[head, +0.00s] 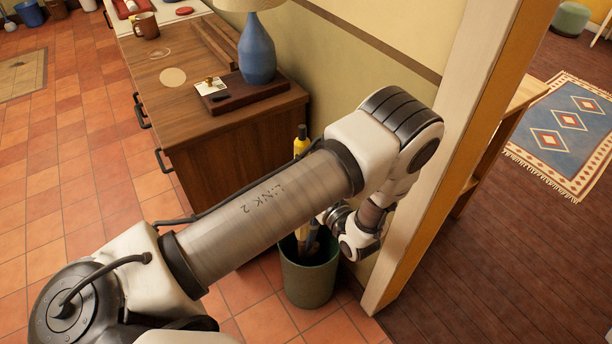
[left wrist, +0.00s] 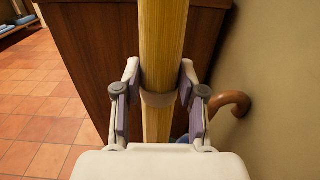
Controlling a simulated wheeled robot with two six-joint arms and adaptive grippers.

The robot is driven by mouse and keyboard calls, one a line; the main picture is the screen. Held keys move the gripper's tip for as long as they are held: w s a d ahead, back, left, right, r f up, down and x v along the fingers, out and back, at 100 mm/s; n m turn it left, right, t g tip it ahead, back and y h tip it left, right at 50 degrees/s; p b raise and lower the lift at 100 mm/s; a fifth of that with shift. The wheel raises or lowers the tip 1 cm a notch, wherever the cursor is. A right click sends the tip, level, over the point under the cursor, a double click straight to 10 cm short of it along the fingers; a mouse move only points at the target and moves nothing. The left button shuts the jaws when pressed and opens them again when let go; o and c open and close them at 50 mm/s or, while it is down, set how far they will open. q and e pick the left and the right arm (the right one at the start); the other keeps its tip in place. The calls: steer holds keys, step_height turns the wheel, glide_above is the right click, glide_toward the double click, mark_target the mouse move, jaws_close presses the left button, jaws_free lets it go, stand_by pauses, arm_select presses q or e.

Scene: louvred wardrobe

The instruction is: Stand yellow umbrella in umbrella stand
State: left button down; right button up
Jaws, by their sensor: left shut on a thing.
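The yellow umbrella (head: 301,143) stands roughly upright, its top showing above my left arm in the head view. In the left wrist view the umbrella (left wrist: 163,40) runs between the fingers of my left gripper (left wrist: 158,88), which is shut on it. The gripper's fingers are hidden behind my arm in the head view. The green umbrella stand (head: 308,278) is on the tiled floor below, with its mouth partly covered by my arm. Narrow items show at its mouth, but I cannot tell whether the yellow umbrella's lower end is inside. My right gripper is not in view.
A wooden cabinet (head: 235,150) with a blue lamp (head: 257,52) stands close behind the stand. A door post (head: 440,170) and wall are close on the right. A brown curved handle (left wrist: 236,101) sticks up right of the gripper.

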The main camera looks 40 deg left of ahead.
arm_select(q)
steer(key=shift+f+b, duration=2.45)
steer(key=shift+f, duration=0.4)
steer(key=c, duration=0.6)
jaws_free()
step_height(320, 180, up, 10)
